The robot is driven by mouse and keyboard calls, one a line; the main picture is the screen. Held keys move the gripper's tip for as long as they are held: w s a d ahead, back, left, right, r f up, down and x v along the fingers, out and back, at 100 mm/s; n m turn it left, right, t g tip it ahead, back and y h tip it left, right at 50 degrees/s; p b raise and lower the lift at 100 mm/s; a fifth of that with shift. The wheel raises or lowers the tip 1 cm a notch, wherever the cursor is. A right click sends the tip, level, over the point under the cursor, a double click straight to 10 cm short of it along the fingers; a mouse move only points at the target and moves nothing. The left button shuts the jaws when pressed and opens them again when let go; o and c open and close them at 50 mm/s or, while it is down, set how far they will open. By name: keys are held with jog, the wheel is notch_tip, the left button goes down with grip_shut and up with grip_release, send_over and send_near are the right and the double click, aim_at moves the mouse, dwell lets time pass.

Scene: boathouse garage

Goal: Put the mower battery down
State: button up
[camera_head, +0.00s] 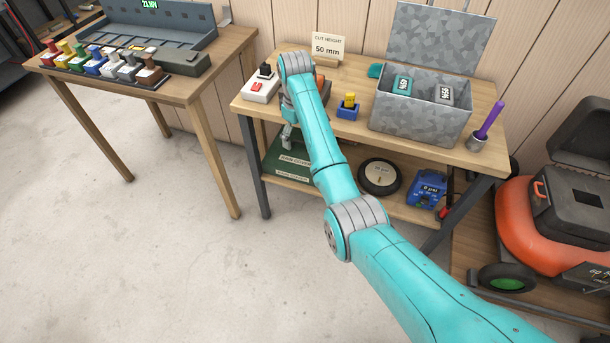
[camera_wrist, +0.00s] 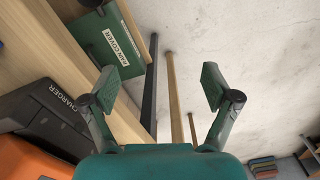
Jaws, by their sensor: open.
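My gripper (camera_head: 287,138) hangs beyond the front edge of the workbench (camera_head: 252,106), near its left end. In the wrist view my gripper (camera_wrist: 160,92) is open, with nothing between its fingers. A teal block (camera_head: 403,84) and a grey block (camera_head: 444,94), both labelled, sit in the open metal box (camera_head: 418,122) on the bench. I cannot tell whether either is the mower battery. The black charger (camera_wrist: 45,112) is at the left of the wrist view, with an orange part (camera_wrist: 30,160) below it. My arm hides part of the bench there in the head view.
A white box with a red switch (camera_head: 258,87), a blue-and-yellow item (camera_head: 348,107) and a purple-handled tool (camera_head: 491,120) stand on the bench. The lower shelf holds a green rain cover (camera_head: 287,163), a wheel (camera_head: 379,177) and a blue unit (camera_head: 427,188). An orange mower (camera_head: 518,222) stands right. Floor at left is clear.

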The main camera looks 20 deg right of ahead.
jog(key=s+f+m, duration=0.2)
jog(key=s+f, duration=0.5)
jog(key=f, duration=0.3)
jog(key=shift+s+d+f+m, duration=0.2)
jog(key=shift+m, duration=0.2)
grip_shut()
dwell(1.2)
